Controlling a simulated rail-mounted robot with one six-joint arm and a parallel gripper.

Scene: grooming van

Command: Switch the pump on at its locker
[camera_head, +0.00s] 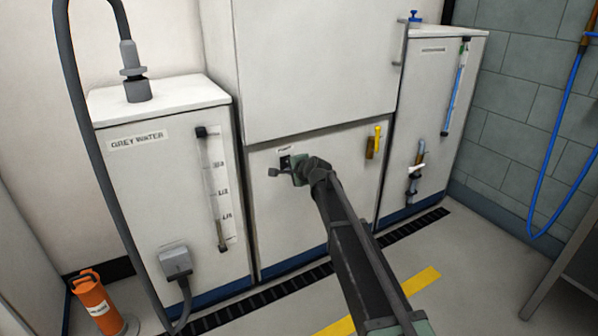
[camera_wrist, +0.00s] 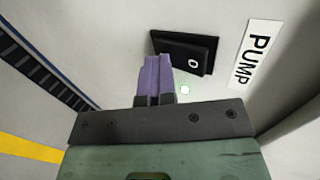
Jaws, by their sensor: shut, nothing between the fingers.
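The pump locker (camera_head: 330,200) is the low white door in the middle of the head view, with a small PUMP label (camera_head: 284,149) on it. Its black switch (camera_head: 285,162) sits just below the label, partly hidden by my gripper (camera_head: 274,172). In the wrist view the black rocker switch (camera_wrist: 190,58) shows an O mark, beside the PUMP label (camera_wrist: 257,53). My gripper (camera_wrist: 156,58) is shut and empty, its purple fingertips overlapping the switch's lower left edge. I cannot tell whether they touch it. A small pale round spot (camera_wrist: 185,90) is near the fingers.
A grey water tank (camera_head: 165,200) with a gauge and hose stands left. A yellow handle (camera_head: 377,140) is on the locker's right. A white cabinet (camera_head: 432,110) with a blue tube stands further right. An orange cylinder (camera_head: 95,300) is at bottom left. A dark floor grate runs along the front.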

